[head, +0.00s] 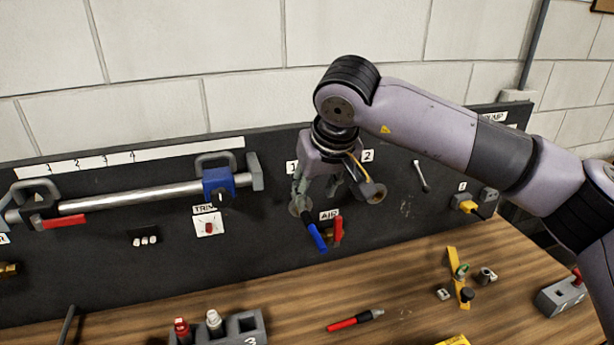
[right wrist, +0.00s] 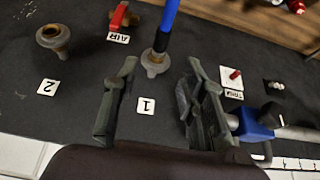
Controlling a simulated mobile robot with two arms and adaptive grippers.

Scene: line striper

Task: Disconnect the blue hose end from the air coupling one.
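The blue hose end (head: 317,238) sticks out from air coupling one (head: 299,206) on the dark board, beside the "1" label. It also shows in the right wrist view (right wrist: 168,18), its dark collar seated at coupling one (right wrist: 153,67). My right gripper (head: 318,192) is in front of the board, just above the hose end. In the right wrist view its fingers (right wrist: 162,75) are spread apart, one on either side of coupling one's line, with nothing between them. Air coupling two (head: 374,192) is bare; it also shows in the right wrist view (right wrist: 53,37). My left gripper is not in view.
A red air valve handle (head: 338,230) sits close to the right of the hose end. A metal rail with a blue clamp (head: 218,184) is on the left. A red pen (head: 355,320) and a grey holder (head: 245,325) are on the wooden bench.

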